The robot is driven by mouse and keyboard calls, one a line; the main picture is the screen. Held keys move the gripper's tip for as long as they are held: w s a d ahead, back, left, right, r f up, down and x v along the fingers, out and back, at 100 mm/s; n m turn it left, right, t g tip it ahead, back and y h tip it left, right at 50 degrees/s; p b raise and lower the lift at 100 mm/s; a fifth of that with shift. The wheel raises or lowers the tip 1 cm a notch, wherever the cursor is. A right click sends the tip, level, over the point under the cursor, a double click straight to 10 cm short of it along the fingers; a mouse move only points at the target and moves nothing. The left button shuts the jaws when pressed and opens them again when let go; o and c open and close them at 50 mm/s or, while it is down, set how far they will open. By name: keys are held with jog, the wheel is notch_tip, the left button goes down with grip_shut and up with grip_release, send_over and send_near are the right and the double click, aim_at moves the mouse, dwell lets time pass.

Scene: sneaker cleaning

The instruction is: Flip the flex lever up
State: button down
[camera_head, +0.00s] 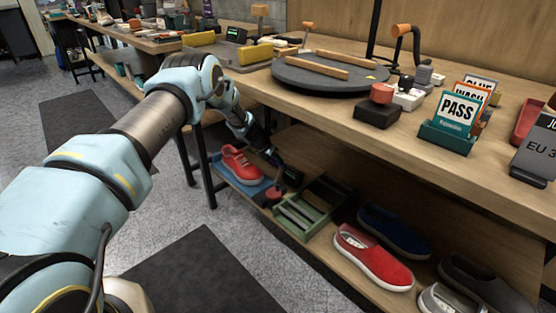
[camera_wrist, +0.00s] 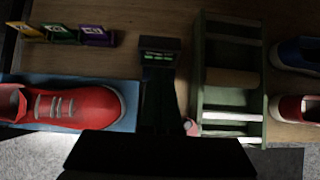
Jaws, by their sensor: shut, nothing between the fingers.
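A red sneaker (camera_head: 240,163) lies on a blue block (camera_head: 243,185) on the lower shelf; it also shows at the left of the wrist view (camera_wrist: 72,106). A dark upright device with a small green display (camera_wrist: 158,55) stands between this block and a green slatted crate. A small reddish knob (camera_wrist: 190,127) at its front right, also visible in the head view (camera_head: 273,194), looks like the flex lever's end; the lever's angle is unclear. My gripper (camera_head: 272,155) is shut and empty, reaching under the tabletop near the device. Its dark body (camera_wrist: 160,155) hides the wrist view's bottom.
The green crate (camera_head: 308,211) stands close right of the device. Red (camera_head: 373,256) and blue shoes (camera_head: 396,229) lie farther right. The workbench top (camera_head: 330,110) overhangs the shelf. Small coloured cards (camera_wrist: 95,35) stand behind the sneaker. Open floor lies in front.

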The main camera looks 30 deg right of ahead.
jog(key=shift+d+r, duration=0.1)
dwell(0.3)
jog(key=v, duration=1)
jog(key=shift+a+r, duration=0.25)
jog(key=shift+a, duration=0.1)
jog(key=shift+s+a, duration=0.1)
